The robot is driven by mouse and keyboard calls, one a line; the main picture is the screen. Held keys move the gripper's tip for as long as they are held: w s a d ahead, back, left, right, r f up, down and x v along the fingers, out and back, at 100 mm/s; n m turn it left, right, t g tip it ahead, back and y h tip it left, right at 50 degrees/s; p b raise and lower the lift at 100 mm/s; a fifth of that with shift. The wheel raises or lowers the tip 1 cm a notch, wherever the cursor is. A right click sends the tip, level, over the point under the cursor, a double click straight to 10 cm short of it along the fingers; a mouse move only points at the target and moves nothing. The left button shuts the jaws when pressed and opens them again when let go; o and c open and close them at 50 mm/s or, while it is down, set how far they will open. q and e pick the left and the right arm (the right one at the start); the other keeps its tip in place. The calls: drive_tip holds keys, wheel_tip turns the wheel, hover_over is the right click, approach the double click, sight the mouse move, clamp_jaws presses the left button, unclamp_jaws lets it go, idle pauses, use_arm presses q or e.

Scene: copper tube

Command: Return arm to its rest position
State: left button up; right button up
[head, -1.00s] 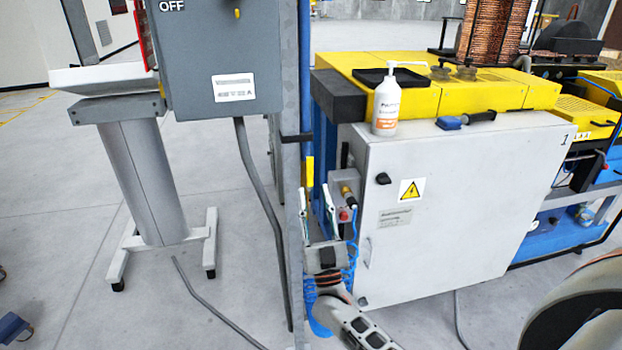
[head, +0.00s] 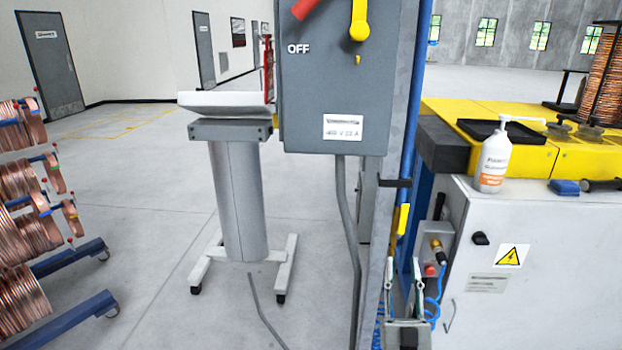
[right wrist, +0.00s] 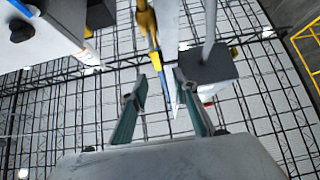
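My right gripper (head: 404,275) is at the bottom of the head view, right of centre, with its two fingers pointing up and apart. In the right wrist view its green-grey fingers (right wrist: 160,92) are spread with nothing between them. In the head view it appears in front of the lower part of the blue and grey post (head: 405,110) and to the left of the white cabinet (head: 530,270). I cannot tell the exact gap to either. My left gripper is not in view.
A grey switch box (head: 335,95) marked OFF hangs on the post. A pedestal stand (head: 238,200) stands left of it. Copper coils on a rack (head: 20,240) are at the far left. A white pump bottle (head: 493,162) stands on the cabinet. Open floor (head: 140,230) lies between rack and stand.

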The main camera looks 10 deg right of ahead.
drive_tip(key=s+a+f+n+g+y, duration=0.2)
drive_tip(key=s+a+f+g+y, duration=0.15)
drive_tip(key=f, duration=0.45)
drive_tip(key=s+a+f+n+g+y, duration=0.25)
drive_tip(key=s+f+g, duration=0.2)
drive_tip(key=f, duration=0.25)
drive_tip(key=s+a+f+n+g+y, duration=0.25)
drive_tip(key=s+f, duration=0.25)
drive_tip(key=f, duration=0.3)
drive_tip(key=s+f+g, duration=0.5)
drive_tip(key=s+f, duration=0.1)
drive_tip(key=s, duration=0.3)
drive_tip(key=shift+s+d+f+m, duration=0.15)
drive_tip(key=shift+s+f+m, duration=0.2)
drive_tip(key=shift+s+m, duration=0.05)
